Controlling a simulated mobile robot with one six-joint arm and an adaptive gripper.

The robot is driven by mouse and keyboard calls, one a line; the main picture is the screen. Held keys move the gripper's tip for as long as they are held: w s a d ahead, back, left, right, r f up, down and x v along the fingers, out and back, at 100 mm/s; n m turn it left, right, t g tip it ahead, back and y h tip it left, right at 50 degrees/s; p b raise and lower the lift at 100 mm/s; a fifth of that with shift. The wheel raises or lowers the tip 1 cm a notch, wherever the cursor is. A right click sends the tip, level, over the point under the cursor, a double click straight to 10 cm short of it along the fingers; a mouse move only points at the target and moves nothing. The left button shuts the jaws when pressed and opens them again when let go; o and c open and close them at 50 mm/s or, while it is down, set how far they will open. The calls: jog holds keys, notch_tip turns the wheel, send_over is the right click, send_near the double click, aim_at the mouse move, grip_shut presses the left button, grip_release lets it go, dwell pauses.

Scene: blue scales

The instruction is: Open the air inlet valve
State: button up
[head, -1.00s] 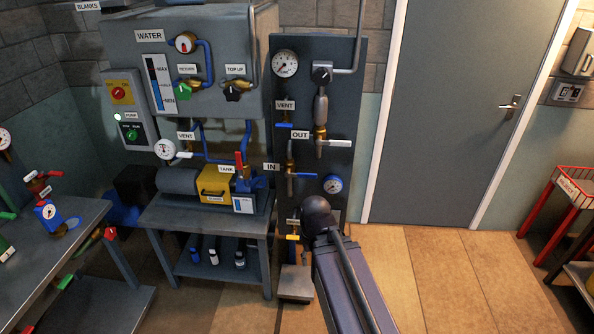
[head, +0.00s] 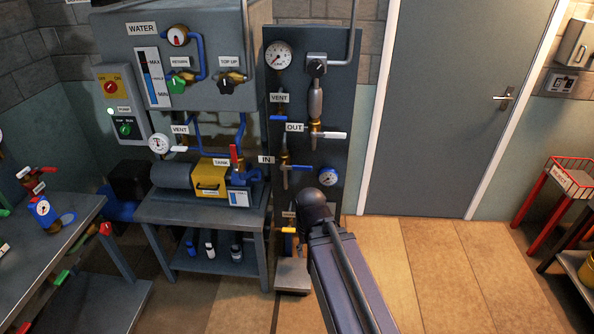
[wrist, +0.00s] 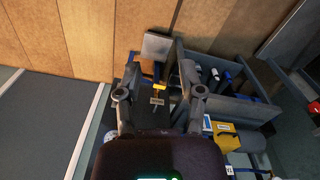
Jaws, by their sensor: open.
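A dark upright panel (head: 346,112) carries gauges and several valves. A small valve with a yellow handle (wrist: 160,87) sits low on it, with a small tag beside it too small to read. In the head view the yellow handle (head: 289,230) is partly hidden by my arm. A blue-handled valve (head: 301,168) is beside the IN label (head: 266,160). I cannot read which valve is the air inlet. My gripper (wrist: 160,64) is open and empty in the wrist view, its fingers either side of the yellow handle in the picture, apparently apart from it. The head view hides it behind my arm.
A bench (head: 205,212) with a yellow pump unit (head: 211,176) and bottles below stands left of the panel. A grey block (head: 292,276) is on the floor at the panel's foot. A door (head: 455,110) is at right. Open floor (head: 440,270) lies in front of it.

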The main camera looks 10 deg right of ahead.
jog(key=shift+o, duration=1.3)
jog(key=shift+f, duration=0.1)
jog(key=w+d+f+t+h+b, duration=0.35)
jog(key=w+d+b, duration=0.25)
jog(key=w, duration=0.3)
jog(key=n+t+h+b, duration=0.2)
jog(key=n+t+b, duration=1.2)
jog(key=b, duration=0.2)
send_near(302, 169)
jog(key=v, duration=0.3)
jog(key=shift+a+r, duration=0.15)
jog(key=x, duration=1.3)
jog(key=shift+w+d+f, duration=0.2)
jog(key=shift+w, duration=0.1)
